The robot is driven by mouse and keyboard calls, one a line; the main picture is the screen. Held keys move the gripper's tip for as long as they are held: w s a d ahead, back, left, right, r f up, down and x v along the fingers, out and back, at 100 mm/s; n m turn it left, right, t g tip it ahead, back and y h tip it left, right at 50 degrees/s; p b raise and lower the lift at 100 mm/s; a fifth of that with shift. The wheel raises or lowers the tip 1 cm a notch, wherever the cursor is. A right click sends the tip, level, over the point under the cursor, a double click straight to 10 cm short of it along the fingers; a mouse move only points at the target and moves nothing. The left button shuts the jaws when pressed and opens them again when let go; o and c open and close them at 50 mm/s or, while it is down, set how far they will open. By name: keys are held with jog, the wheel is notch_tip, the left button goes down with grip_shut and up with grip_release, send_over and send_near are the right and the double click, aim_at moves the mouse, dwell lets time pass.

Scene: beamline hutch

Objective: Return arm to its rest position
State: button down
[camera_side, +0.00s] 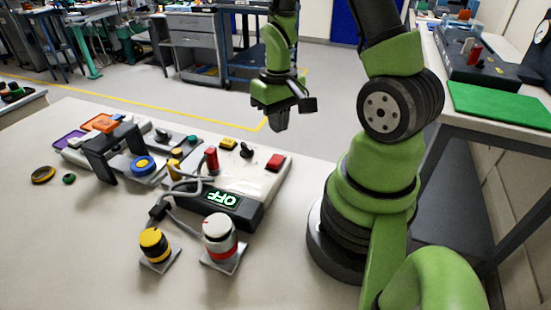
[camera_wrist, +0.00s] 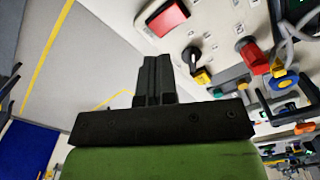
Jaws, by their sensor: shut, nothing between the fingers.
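My gripper (camera_side: 280,119) hangs from the green arm above the back edge of the table, pointing down, in the side view. Its fingers are together with nothing between them. In the wrist view the dark fingers (camera_wrist: 154,80) also show closed, with the control panel beyond them to the right. The gripper is apart from the panel and touches nothing that I can see.
A white control panel (camera_side: 228,180) with a red button (camera_side: 275,162), a red switch and an "OFF" display (camera_side: 222,198) stands on the table (camera_side: 100,255). Yellow (camera_side: 155,244) and white (camera_side: 220,238) knobs stand in front. A side bench with a green mat (camera_side: 500,105) is at right.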

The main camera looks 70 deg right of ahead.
jog(key=shift+r, duration=0.1)
dwell(0.3)
jog(key=a+r+t, duration=0.4)
jog(key=a+r, duration=0.4)
jog(key=r, duration=0.5)
jog(key=s+a+r+n+t+y, duration=0.2)
jog(key=s+a+r+t, duration=0.1)
jog(key=s+a+r, duration=0.2)
notch_tip(320, 180, up, 2)
jog(key=shift+s+a, duration=0.35)
jog(key=shift+a, duration=0.6)
